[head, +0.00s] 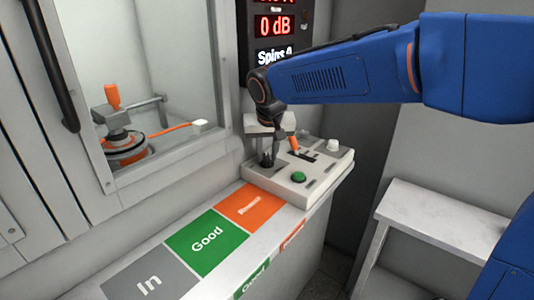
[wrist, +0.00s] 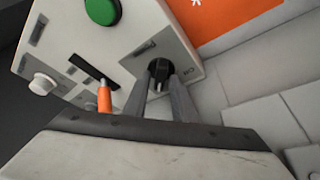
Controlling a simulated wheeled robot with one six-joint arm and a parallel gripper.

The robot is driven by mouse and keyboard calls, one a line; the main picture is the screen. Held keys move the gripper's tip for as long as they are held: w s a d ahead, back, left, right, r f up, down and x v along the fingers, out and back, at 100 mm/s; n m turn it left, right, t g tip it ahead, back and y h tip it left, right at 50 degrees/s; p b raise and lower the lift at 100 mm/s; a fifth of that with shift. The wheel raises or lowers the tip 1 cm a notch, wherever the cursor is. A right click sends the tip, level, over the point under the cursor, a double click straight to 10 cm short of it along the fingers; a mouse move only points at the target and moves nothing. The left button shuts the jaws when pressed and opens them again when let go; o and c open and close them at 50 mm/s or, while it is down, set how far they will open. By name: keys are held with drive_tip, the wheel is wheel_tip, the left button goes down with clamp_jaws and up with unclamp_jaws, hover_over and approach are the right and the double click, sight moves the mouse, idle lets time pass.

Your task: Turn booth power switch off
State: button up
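A pale grey control box (head: 325,180) stands at the far end of the counter. A black rotary knob (wrist: 160,70), which looks like the power switch, sits on its grey plate near one corner, with a light mark at its near edge. Its label is too small to read. My gripper (head: 268,158) points down over this knob. In the wrist view its two grey fingers (wrist: 160,92) stand apart, one on each side of the knob. I cannot tell whether they touch it. The fingers partly hide the knob in the head view.
The box also bears a green button (head: 299,178), a white knob (head: 333,145) and an orange-tipped lever (head: 294,145) close to my gripper. Counter patches marked In, Good and orange (head: 253,205) are empty. A windowed booth (head: 160,90) holds an orange-handled fixture. A display (head: 274,25) hangs behind.

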clamp_jaws()
drive_tip(key=shift+n, duration=0.3)
drive_tip(key=n, duration=0.1)
drive_tip(key=n+y, duration=0.1)
drive_tip(key=n, duration=0.1)
drive_tip(key=shift+d+g+y, duration=0.15)
drive_tip(key=shift+g+y, duration=0.15)
drive_tip(key=n+g+y, duration=0.1)
drive_tip(key=n, duration=0.4)
drive_tip(key=shift+w, duration=0.15)
drive_tip(key=n+g, duration=0.1)
drive_tip(key=n, duration=0.1)
drive_tip(key=n+y, duration=0.1)
drive_tip(key=n, duration=0.1)
drive_tip(key=shift+n+g, duration=0.3)
drive_tip(key=shift+g, duration=0.1)
drive_tip(key=n, duration=0.2)
drive_tip(key=n+g, duration=0.1)
drive_tip(key=n, duration=0.1)
drive_tip(key=shift+w+n+g, duration=0.1)
drive_tip(key=shift+n+g, duration=0.2)
